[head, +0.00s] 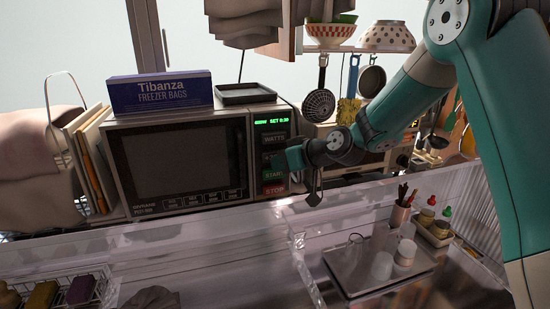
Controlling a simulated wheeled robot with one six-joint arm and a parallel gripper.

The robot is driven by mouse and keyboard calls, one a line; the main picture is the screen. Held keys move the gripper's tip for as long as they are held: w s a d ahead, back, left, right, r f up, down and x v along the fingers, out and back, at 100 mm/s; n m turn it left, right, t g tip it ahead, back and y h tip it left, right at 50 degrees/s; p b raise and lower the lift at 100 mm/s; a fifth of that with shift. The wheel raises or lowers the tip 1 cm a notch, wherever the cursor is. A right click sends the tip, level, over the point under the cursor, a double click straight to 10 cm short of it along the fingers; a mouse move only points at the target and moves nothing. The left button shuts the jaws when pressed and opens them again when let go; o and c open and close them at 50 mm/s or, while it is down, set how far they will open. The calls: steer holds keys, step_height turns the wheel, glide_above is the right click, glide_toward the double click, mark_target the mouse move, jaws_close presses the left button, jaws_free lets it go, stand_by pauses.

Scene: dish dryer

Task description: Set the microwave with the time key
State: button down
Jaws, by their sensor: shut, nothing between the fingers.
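The microwave (178,158) stands at the back left, with its door shut. Its control panel (270,125) is on its right side. The green display (271,121) seems to read "600W SET 0:30", in small text. Below it are the WATTS key (274,140), the START key (273,175) and the red STOP key (273,190). The key between WATTS and START is mostly hidden behind my gripper. My gripper (277,160) is shut and empty, with its tip in front of that key's place. I cannot tell whether it touches the panel.
A freezer bags box (162,92) and a dark tray (245,93) lie on top of the microwave. Boards (93,165) stand on its left. Pans and ladles hang behind my arm. A drying tray (345,275) with glasses is at the front right.

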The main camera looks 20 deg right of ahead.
steer(key=shift+w, duration=0.55)
stand_by(0.4)
steer(key=shift+s, duration=0.15)
steer(key=shift+s+b, duration=0.55)
steer(key=shift+s, duration=0.55)
steer(key=s+b, duration=0.2)
steer(key=s, duration=0.3)
stand_by(2.5)
